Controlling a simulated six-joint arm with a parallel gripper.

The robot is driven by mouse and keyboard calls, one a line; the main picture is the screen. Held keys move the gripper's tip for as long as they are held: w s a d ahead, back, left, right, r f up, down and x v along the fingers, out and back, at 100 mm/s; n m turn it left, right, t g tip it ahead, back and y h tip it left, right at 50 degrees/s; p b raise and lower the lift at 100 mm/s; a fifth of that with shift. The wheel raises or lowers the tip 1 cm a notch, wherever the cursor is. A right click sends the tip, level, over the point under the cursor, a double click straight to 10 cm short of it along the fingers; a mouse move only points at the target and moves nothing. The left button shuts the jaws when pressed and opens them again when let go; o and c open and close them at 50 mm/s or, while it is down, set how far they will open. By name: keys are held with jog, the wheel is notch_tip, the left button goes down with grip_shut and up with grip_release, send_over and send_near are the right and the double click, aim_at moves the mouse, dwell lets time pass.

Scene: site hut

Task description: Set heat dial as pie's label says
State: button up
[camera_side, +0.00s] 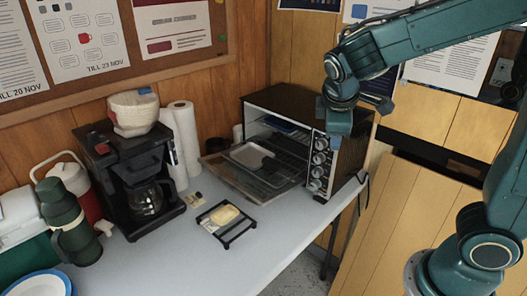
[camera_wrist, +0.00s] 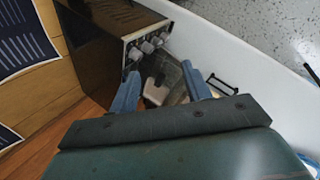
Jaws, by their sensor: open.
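The toaster oven (camera_side: 327,140) stands at the back right of the counter with its door (camera_side: 245,178) folded down. Several round dials (camera_side: 318,158) run down the right of its front; their settings are too small to read. They also show at the top of the wrist view (camera_wrist: 147,44). My gripper (camera_side: 333,138) is by the upper dials; in the wrist view its two blue fingers (camera_wrist: 160,78) are apart with nothing held between them. A pale yellow item, perhaps the pie (camera_side: 224,214), sits on a black wire rack (camera_side: 240,236). No label is readable.
The coffee maker (camera_side: 130,175), paper towel rolls (camera_side: 184,135), green flask (camera_side: 68,220) and red jug (camera_side: 76,186) crowd the left. A small item (camera_side: 197,198) lies beside the rack.

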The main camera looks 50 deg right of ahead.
jog(key=s+a+r+m+t+y, duration=0.1)
jog(key=s+a+r+m+y, duration=0.1)
jog(key=s, duration=0.4)
jog(key=s+a+r+m+t+y, duration=0.1)
jog(key=s+a+m+y, duration=0.1)
jog(key=s, duration=0.4)
jog(key=shift+s+r+m+t+y, duration=0.3)
jog(key=shift+s+r+m+y, duration=0.1)
jog(key=shift+m, duration=0.5)
jog(key=shift+a, duration=0.1)
jog(key=shift+w, duration=0.15)
jog(key=w+d+r+m+g, duration=0.2)
jog(key=w+d+m, duration=0.4)
jog(key=w+m, duration=0.6)
jog(key=w+d+f+m+g, duration=0.2)
jog(key=w+d+m, duration=0.4)
jog(key=w+d, duration=0.3)
jog(key=shift+w+d+f+m+y, duration=0.25)
jog(key=shift+d+f+m, duration=0.2)
jog(key=shift+f, duration=0.35)
